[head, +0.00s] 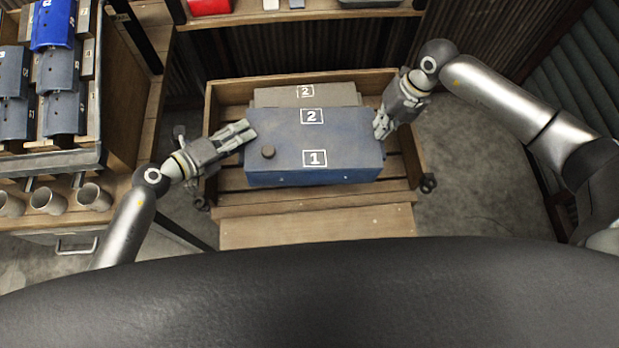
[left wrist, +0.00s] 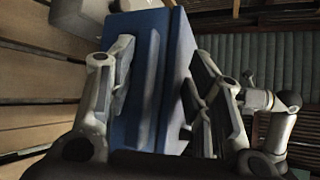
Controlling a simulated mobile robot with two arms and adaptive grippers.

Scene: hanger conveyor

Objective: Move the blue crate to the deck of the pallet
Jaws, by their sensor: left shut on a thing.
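The blue crate (head: 337,151) is a closed-looking box with white labels and a dark round knob on top. It is over the slatted deck of the wooden pallet (head: 232,179); I cannot tell if it touches the deck. My left gripper (head: 247,133) is shut on the crate's left edge. In the left wrist view the blue crate (left wrist: 152,85) fills the space between the left fingers (left wrist: 158,95). My right gripper (head: 380,126) is at the crate's right edge; whether its fingers are closed on it is hidden.
A grey box (head: 284,96) labelled 2 sits behind the blue crate on the pallet. A rack on the left holds grey bins (head: 62,112) and a blue bin (head: 53,24), with several cups (head: 48,201) below. A shelf (head: 331,14) stands behind. Slats show bare in front.

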